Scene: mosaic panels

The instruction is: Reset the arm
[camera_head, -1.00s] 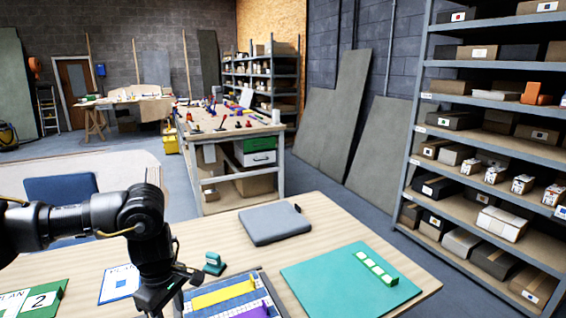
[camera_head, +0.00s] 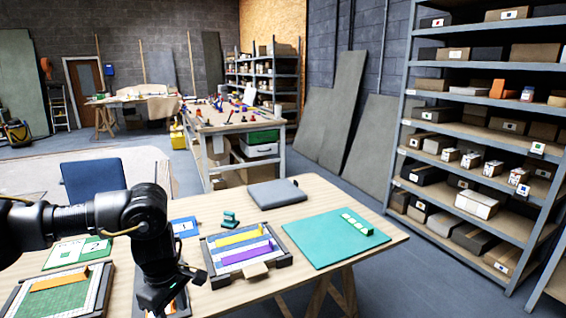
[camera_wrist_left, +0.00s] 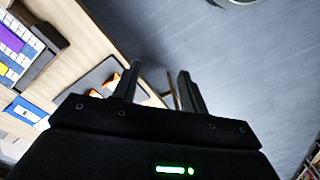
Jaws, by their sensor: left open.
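My left arm (camera_head: 90,218) comes in from the left in the head view, bent downward over the near side of the wooden table. Its gripper (camera_head: 172,292) is at the bottom of that view, in front of a dark-framed tray, and its fingertips are hard to make out there. In the left wrist view the two dark fingers (camera_wrist_left: 158,76) stand apart with nothing held between them. They point past the table edge toward the grey floor (camera_wrist_left: 225,50). My right gripper is not in view.
The wooden table (camera_head: 240,212) holds a tray with yellow and purple bars (camera_head: 283,272), a teal mat (camera_head: 318,246), a grey flat case (camera_head: 275,194), a small green tool (camera_head: 229,219) and a green panel (camera_head: 68,298). A tall shelf (camera_head: 466,133) stands right. Floor shows beyond the table.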

